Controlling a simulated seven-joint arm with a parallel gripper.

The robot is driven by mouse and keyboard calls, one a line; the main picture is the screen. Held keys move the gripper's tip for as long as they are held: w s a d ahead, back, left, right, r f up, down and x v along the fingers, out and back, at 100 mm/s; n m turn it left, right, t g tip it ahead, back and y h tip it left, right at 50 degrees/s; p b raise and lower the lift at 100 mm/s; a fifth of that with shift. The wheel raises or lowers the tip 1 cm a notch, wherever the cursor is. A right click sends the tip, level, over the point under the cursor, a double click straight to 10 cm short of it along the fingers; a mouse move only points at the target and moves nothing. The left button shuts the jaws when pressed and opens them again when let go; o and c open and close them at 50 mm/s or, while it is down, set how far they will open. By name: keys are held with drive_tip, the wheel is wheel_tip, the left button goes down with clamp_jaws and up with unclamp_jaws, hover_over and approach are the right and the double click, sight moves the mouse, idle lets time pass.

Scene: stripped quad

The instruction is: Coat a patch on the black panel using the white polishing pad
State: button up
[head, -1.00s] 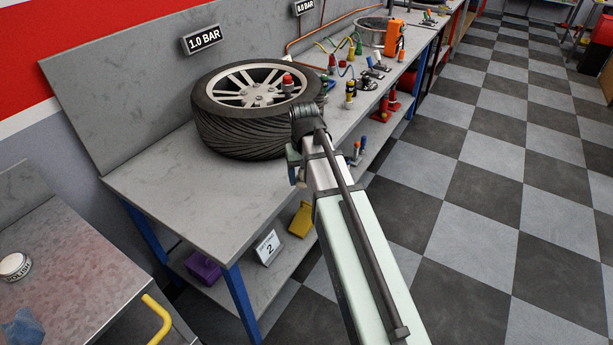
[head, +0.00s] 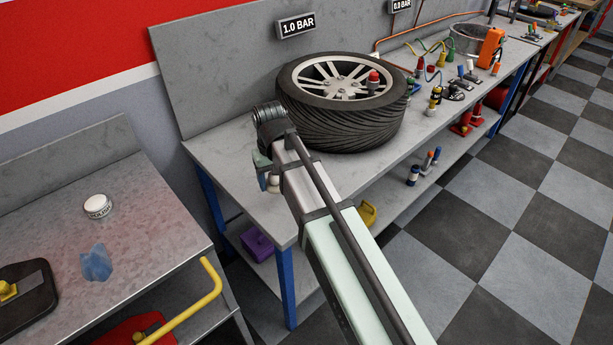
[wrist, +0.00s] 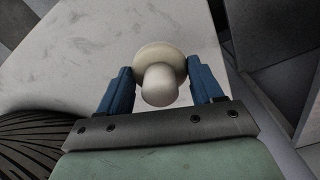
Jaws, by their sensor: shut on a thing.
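My gripper (wrist: 157,90) shows in the wrist view with its two blue fingers shut on the white polishing pad (wrist: 160,83). The pad has a rounded knob and a wider disc beyond it. In the head view my gripper (head: 266,177) hangs over the front left end of the grey bench, and the pad (head: 273,184) is a small pale shape below it. A black panel (head: 36,310) lies on the metal cart at lower left, cut by the picture's edge, with a yellow part on it. My gripper is well to the right of the panel.
A white tin (head: 97,206) and a blue cloth (head: 96,262) sit on the metal cart (head: 160,235). The cart has a yellow handle (head: 205,300). A gap separates cart and bench.

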drive_tip(key=s+a+r+n, duration=0.1)
drive_tip(key=s+a, duration=0.1)
drive_tip(key=a, duration=0.7)
drive_tip(key=s+a+r+n, duration=0.1)
drive_tip(key=s+a+n, duration=0.15)
drive_tip(key=a, duration=0.55)
wheel_tip(320, 180, up, 6)
hover_over(95, 202)
drive_tip(key=shift+d+r, duration=0.1)
drive_tip(key=shift+f, duration=2.95)
drive_tip(key=shift+f, duration=0.6)
drive_tip(key=shift+r, duration=0.2)
